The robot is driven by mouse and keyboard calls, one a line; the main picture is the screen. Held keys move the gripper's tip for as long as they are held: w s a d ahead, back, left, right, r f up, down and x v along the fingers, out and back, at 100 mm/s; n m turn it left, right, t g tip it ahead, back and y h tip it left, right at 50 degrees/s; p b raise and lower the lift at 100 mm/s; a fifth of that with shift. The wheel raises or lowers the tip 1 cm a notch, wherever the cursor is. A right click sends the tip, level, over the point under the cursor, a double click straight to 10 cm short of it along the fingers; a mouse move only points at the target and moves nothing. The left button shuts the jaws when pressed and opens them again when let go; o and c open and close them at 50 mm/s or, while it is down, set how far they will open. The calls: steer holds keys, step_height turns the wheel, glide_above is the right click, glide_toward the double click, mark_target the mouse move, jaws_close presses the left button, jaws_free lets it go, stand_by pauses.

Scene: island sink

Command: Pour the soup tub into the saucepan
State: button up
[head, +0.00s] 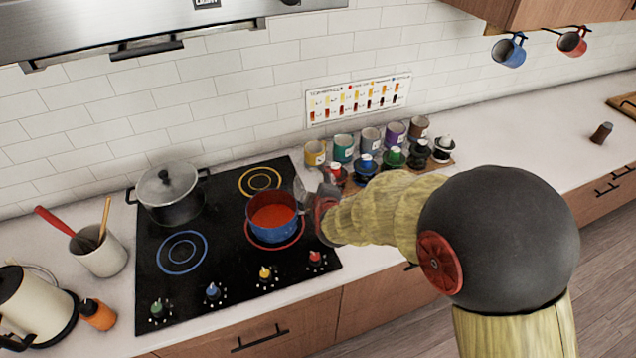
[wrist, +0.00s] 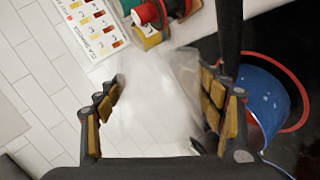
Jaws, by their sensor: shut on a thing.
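The blue saucepan (head: 270,232) stands on the red-ringed burner at the hob's right front, with orange-red soup (head: 273,216) inside. Its blue side also shows at the right of the wrist view (wrist: 266,92). My gripper (head: 312,208) is just right of the saucepan's rim. In the wrist view my gripper (wrist: 163,100) is shut on the clear soup tub (wrist: 155,112), which sits between the padded fingers. The tub looks see-through, with no soup visible in the part I see. In the head view the tub is small and faint beside the rim, and its exact tilt is unclear.
A lidded grey pot (head: 172,200) stands at the hob's back left. Several colored canisters and jars (head: 343,148) line the counter behind my arm. A utensil crock (head: 98,255), an orange bottle (head: 97,314) and a kettle (head: 35,305) stand left of the hob.

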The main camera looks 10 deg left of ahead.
steer(key=p, duration=0.1)
steer(key=r+n+p, duration=0.1)
steer(key=p, duration=0.1)
steer(key=shift+s+a+r+t+h, duration=0.2)
steer(key=shift+a+r+t+h, duration=0.1)
steer(key=shift+t+h, duration=0.1)
steer(key=r+n+p, duration=0.1)
steer(key=p, duration=0.1)
steer(key=a+n+t+h+p, duration=0.1)
steer(key=shift+s+r+n+t+h+p, duration=0.3)
steer(key=shift+s+r+p, duration=0.05)
steer(key=shift+s+a+r+n+t+h+p, duration=0.25)
steer(key=shift+a+n+t+h+p, duration=0.25)
steer(key=shift+n+p, duration=0.35)
steer(key=shift+s+a+r+n+t+p, duration=0.3)
steer(key=shift+a+n+t, duration=0.1)
steer(key=shift+n+t, duration=0.35)
